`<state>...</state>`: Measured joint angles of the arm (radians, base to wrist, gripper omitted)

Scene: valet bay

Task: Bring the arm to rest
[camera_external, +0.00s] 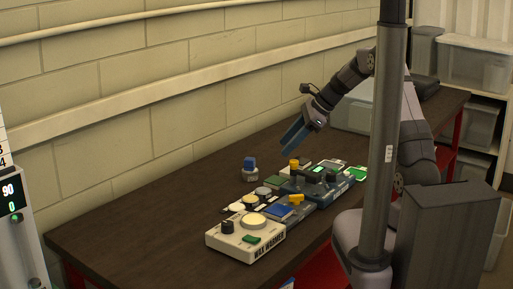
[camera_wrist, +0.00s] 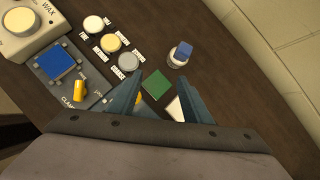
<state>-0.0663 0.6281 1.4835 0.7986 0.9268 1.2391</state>
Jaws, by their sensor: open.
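My gripper (camera_external: 294,136) hangs in the air above the back part of the dark table (camera_external: 130,210), its blue-grey fingers slanting down to the left. In the wrist view the two fingers (camera_wrist: 157,98) stand apart with nothing held between them. A green square (camera_wrist: 156,84) shows between and below the fingertips. My arm is bent and raised, reaching from its base at the right over the table.
Below are a white wax warmer box (camera_external: 240,240), a panel with a blue square (camera_wrist: 58,62) and yellow knob (camera_wrist: 79,90), several round pads (camera_wrist: 111,43), and a small blue-topped jar (camera_wrist: 181,54). Clear bins (camera_external: 470,65) stand on shelves at right. The table's left part is bare.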

